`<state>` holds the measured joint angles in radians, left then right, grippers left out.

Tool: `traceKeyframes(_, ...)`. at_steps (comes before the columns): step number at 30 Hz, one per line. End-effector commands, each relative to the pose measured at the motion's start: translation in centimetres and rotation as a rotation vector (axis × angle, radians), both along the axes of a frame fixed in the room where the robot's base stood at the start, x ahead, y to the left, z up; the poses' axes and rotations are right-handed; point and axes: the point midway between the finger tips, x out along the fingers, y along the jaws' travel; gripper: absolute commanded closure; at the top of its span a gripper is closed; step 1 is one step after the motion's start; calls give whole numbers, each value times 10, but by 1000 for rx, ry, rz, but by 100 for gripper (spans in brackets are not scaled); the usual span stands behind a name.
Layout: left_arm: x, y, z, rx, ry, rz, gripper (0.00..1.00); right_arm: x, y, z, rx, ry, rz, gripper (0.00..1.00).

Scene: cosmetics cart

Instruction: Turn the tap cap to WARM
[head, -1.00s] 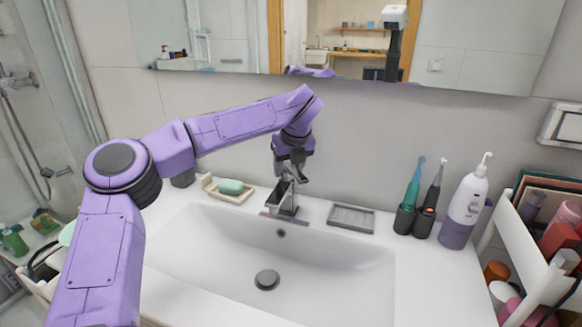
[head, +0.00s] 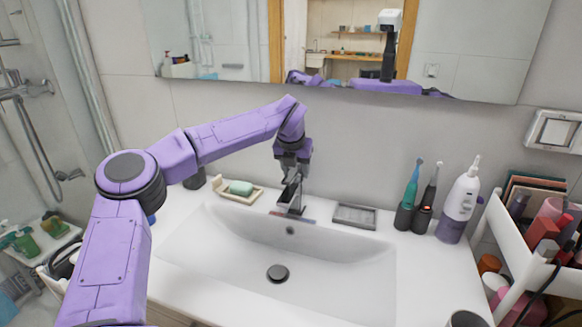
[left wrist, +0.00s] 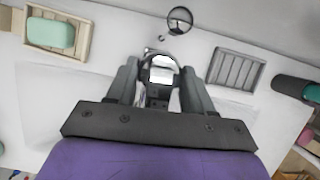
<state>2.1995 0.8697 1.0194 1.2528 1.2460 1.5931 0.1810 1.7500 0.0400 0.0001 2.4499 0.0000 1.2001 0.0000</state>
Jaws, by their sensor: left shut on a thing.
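The tap (head: 291,201) stands at the back rim of the white sink, with a thin reddish and bluish strip (head: 297,218) at its foot. My left gripper (head: 295,172) reaches down onto the tap's top from above and is shut on the tap cap. In the left wrist view the tap (left wrist: 160,73) shows between the two fingers (left wrist: 160,88), one on each side. The cap is mostly hidden by the gripper, and I cannot read any marking on it. My right gripper is not in view.
A soap dish (head: 221,190) with green soap (head: 241,187) is left of the tap, a grey tray (head: 354,216) right of it. Toothbrushes in cups (head: 413,217) and a pump bottle (head: 459,205) stand further right, beside a white cart (head: 510,237). The basin (head: 240,245) is empty.

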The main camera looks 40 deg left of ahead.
Motion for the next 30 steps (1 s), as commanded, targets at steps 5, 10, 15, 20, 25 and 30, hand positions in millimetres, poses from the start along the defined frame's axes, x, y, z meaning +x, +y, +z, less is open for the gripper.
traceKeyframes(5, 6, -8, 1, 0, -2, -52, 100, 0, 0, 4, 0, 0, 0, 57)
traceKeyframes(10, 8, -11, 1, -1, -2, -70, 100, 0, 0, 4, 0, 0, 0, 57)
traceKeyframes(15, 8, -11, 1, 0, -3, -71, 100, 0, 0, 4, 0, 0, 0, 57)
traceKeyframes(20, 7, -11, 1, 0, -3, -70, 39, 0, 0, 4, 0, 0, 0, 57)
traceKeyframes(25, 7, -11, 1, 0, -2, -69, 23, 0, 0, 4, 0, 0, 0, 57)
traceKeyframes(30, 7, -11, 1, 0, -1, -69, 23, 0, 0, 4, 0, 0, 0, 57)
